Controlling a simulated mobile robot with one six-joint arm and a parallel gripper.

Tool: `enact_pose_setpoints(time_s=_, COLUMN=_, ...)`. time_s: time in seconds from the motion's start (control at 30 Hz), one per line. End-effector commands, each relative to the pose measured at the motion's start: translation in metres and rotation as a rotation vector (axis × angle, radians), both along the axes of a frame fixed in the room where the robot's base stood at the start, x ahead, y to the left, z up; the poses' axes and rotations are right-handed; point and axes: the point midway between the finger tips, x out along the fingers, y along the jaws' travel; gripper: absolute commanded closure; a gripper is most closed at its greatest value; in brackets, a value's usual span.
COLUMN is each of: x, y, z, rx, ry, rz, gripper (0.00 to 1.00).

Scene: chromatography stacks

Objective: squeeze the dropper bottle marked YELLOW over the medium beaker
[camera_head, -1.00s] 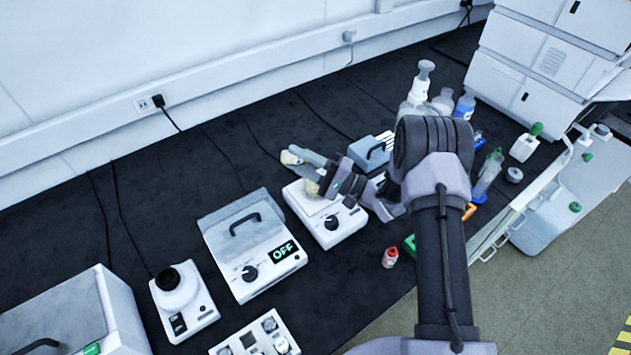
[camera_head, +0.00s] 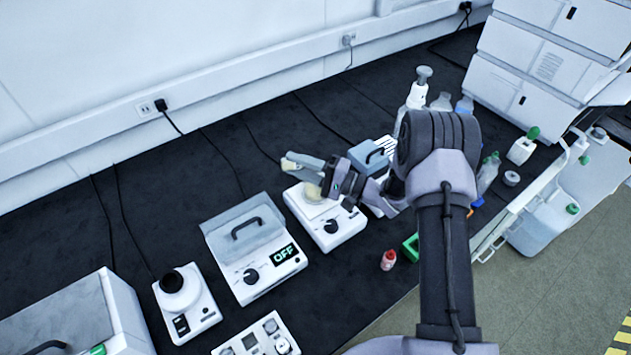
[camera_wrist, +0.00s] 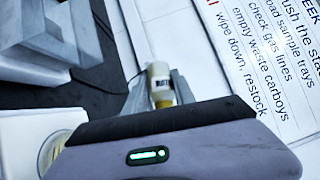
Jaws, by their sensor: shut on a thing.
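My gripper (camera_head: 308,167) is shut on a small dropper bottle with a pale yellow end (camera_head: 287,164). The bottle also shows between the two grey fingers in the wrist view (camera_wrist: 160,80); its label is too blurred to read. A small clear beaker with a yellowish look (camera_head: 312,191) stands on the white stirrer plate (camera_head: 334,230), below the fingers and partly hidden by my gripper. In the wrist view a round clear rim, probably this beaker (camera_wrist: 48,150), shows at the lower left, apart from the bottle. I cannot tell its size class.
A lidded device reading OFF (camera_head: 255,250) stands left of the stirrer plate. A small red bottle (camera_head: 388,260) and a green tray (camera_head: 411,248) lie to its right. Several bottles, including a tall white pump bottle (camera_head: 418,90), crowd behind my arm.

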Motion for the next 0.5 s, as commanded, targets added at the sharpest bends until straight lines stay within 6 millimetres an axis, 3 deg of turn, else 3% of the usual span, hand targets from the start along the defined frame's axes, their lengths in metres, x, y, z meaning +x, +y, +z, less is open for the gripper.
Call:
enact_pose_setpoints(time_s=0.33, x=0.0, y=0.0, z=0.027, rx=-0.222, ry=-0.076, rz=0.002, gripper=0.75)
enact_pose_setpoints(time_s=0.5, x=0.0, y=0.0, z=0.029, rx=-0.305, ry=-0.103, rz=0.0, gripper=0.75)
